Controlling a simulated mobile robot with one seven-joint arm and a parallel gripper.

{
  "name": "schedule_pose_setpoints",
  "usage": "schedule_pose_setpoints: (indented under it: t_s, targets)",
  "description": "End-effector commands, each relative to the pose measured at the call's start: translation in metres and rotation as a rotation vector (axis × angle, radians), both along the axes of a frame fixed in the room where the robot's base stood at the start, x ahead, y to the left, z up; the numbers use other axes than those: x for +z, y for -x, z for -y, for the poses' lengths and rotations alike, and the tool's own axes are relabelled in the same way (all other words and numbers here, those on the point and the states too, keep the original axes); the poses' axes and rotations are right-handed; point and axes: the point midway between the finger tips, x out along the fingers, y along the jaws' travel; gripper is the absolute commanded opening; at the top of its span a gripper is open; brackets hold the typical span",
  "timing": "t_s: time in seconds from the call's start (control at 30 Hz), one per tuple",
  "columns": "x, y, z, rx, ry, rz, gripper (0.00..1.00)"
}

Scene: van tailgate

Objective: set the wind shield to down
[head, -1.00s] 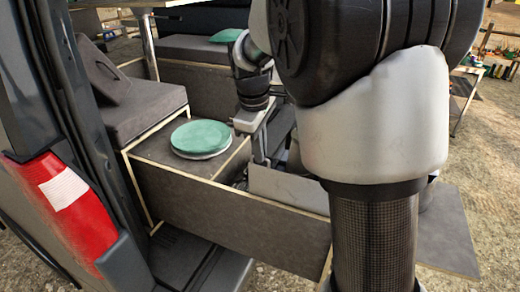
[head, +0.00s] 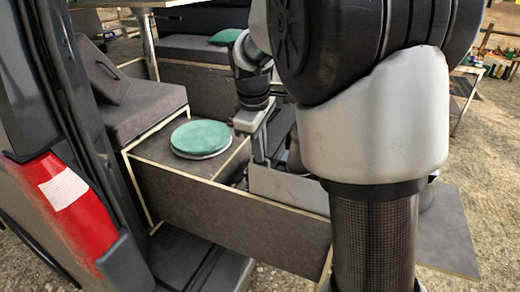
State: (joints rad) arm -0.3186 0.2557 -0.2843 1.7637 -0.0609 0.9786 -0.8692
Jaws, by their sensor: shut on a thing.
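The wind shield looks to be the pale grey panel (head: 288,190) that stands upright behind the dark drawer front, in the middle of the head view. My gripper (head: 262,158) points down at the panel's left end. Its fingers are shut, and the wind shield is the thing at their tips, though the contact itself is small and partly hidden. My large forearm covers the right end of the panel and most of what lies behind it.
A round green-topped disc (head: 201,138) sits on the wooden box top (head: 160,147) left of my gripper. A grey cushion (head: 145,108) is further left. The van's side with a red tail light (head: 75,215) borders the left. A side shelf (head: 450,235) sticks out at right.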

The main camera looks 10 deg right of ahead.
Motion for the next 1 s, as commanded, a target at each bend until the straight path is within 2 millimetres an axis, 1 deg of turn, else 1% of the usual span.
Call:
schedule_pose_setpoints:
  t_s: [0.37,0.47,0.7,0.8,0.9,1.0]
  targets:
    - [-0.003,0.0,0.0,0.0,0.0,-0.001,0.0]
    - [-0.018,0.0,0.001,-0.001,0.0,-0.003,0.0]
    - [-0.087,0.001,0.0,-0.002,0.0,-0.005,0.0]
    - [-0.108,0.001,0.0,-0.002,0.0,-0.004,0.0]
    - [-0.12,0.0,0.0,0.001,0.001,-0.003,0.0]
    - [-0.125,0.0,0.0,0.001,0.001,-0.002,0.0]
